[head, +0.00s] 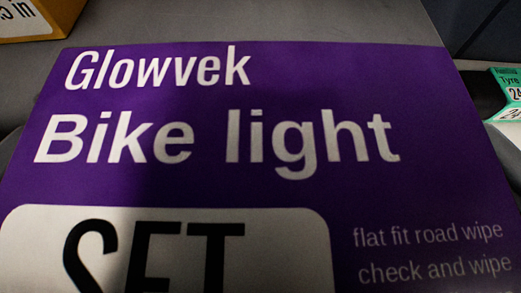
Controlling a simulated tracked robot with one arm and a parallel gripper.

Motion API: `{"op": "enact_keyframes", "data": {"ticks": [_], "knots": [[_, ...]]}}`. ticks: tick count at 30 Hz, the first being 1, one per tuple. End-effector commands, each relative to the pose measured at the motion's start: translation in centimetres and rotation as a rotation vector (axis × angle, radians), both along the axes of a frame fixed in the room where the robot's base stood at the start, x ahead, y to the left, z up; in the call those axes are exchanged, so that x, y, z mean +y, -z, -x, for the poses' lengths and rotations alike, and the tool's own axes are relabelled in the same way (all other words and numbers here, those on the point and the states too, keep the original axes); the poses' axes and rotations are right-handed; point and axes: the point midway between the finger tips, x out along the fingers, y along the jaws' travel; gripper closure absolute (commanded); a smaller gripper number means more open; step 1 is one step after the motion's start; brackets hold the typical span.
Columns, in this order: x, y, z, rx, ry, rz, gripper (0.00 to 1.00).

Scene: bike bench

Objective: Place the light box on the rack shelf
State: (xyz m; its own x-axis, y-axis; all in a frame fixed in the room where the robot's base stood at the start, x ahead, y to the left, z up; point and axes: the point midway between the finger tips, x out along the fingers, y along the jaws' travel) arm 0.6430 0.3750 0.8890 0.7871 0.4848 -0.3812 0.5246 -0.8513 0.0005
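The light box (205,180) is purple with white lettering that reads "Glowvek Bike light" and a white panel with "SET". It fills most of the head view, very close to the camera, and its lower part runs out of the picture. Dark rounded shapes at its left and right edges may be my gripper's fingers (485,97), mostly hidden by the box. I cannot tell from this view whether they touch the box or what it rests on. The rack shelf cannot be made out for sure.
A yellow box (62,14) with a white label stands at the top left on a grey surface (240,22). A green and white tyre box (507,88) is at the right edge. A dark panel (485,30) is at the top right.

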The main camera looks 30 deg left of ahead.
Motion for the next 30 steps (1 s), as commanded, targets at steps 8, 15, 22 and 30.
{"op": "enact_keyframes", "data": {"ticks": [8, 15, 22, 30], "knots": [[0.0, 0.1, 0.0, 0.000, 0.001, 0.000, 0.42], [-0.1, 0.2, 0.0, 0.000, 0.001, 0.000, 0.00], [-0.3, -0.2, 0.3, 0.001, 0.001, 0.000, 0.00], [-2.0, -1.6, 3.0, 0.002, 0.002, 0.001, 0.00]]}}
